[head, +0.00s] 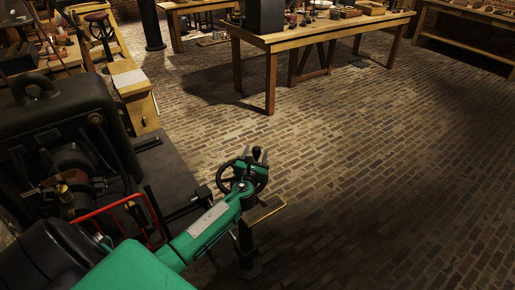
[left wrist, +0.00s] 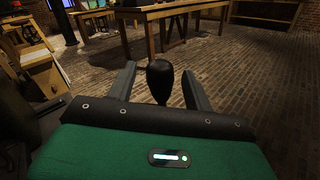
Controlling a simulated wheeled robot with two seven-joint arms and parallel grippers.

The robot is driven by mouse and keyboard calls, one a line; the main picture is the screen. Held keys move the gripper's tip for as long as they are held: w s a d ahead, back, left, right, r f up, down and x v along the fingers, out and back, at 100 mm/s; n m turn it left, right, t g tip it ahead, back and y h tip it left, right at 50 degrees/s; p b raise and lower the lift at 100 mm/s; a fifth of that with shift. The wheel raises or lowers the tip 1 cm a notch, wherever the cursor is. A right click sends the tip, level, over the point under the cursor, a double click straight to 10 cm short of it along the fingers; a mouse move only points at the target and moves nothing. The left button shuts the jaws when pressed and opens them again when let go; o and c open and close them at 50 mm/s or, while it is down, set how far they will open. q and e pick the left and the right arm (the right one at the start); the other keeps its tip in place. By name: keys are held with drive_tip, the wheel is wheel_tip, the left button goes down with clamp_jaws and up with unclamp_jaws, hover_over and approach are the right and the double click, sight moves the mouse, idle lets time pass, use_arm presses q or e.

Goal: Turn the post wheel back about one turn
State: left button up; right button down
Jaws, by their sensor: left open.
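The post wheel (head: 223,181) is a dark spoked hand wheel on a black post (head: 245,248), low in the middle of the head view. My green left arm reaches over it from the lower left and hides part of the rim. My left gripper (head: 257,156) is at the far side of the wheel. In the left wrist view the wheel's black rounded knob (left wrist: 160,82) stands upright between the two grey fingers of my left gripper (left wrist: 159,85). The fingers are open, with a gap on each side of the knob. My right gripper is not in view.
A large dark machine (head: 60,130) with pipes and a red bar (head: 105,208) stands left of the wheel. A wooden workbench (head: 300,38) with small items is at the back. The brick floor (head: 380,150) right of the post is clear.

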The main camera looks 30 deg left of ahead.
use_arm(q)
drive_tip(key=shift+x, duration=1.75)
drive_tip(key=shift+c, duration=0.4)
clamp_jaws()
